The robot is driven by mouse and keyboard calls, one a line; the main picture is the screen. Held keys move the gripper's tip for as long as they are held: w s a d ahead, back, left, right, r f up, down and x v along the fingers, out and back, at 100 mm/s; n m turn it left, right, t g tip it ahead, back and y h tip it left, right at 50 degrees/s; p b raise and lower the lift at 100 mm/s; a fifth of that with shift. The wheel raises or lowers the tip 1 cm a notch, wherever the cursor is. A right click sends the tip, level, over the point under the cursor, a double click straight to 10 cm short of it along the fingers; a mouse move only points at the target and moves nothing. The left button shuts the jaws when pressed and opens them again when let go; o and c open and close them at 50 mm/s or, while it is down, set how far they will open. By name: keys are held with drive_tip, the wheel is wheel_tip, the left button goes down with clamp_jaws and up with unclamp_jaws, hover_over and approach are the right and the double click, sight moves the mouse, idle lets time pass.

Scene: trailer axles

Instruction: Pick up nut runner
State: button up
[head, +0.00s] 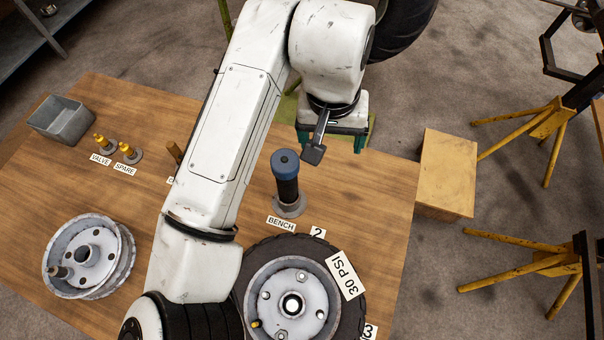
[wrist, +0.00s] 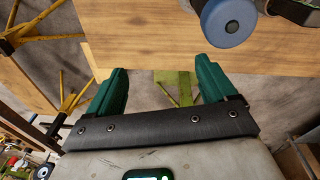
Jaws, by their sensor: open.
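The nut runner appears to be the upright tool with a blue cap and black body (head: 287,185), standing on a grey round base on the wooden bench by the "BENCH" label. Its blue cap shows at the top of the wrist view (wrist: 228,22), beyond the right finger. My gripper (head: 331,146) is near the bench's far edge, above and to the right of the tool in the head view, apart from it. In the wrist view, its teal fingers (wrist: 160,80) are spread with nothing between them. The arm partly hides the fingers in the head view.
A tyred wheel (head: 344,276) marked "30 PSI" lies near the tool on the bench (head: 390,185). A bare rim (head: 88,256), grey bin (head: 62,119) and yellow valves (head: 128,152) are at left. A wooden box (head: 447,172) and yellow stands (head: 520,266) are at right.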

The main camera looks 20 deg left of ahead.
drive_tip(key=r+n+g, duration=0.1)
hover_over(284, 160)
drive_tip(key=shift+w+d+r, duration=0.15)
drive_tip(key=shift+f, duration=0.3)
wheel_tip(284, 160, down, 10)
drive_tip(key=p, duration=0.2)
drive_tip(key=shift+p, duration=0.35)
clamp_jaws()
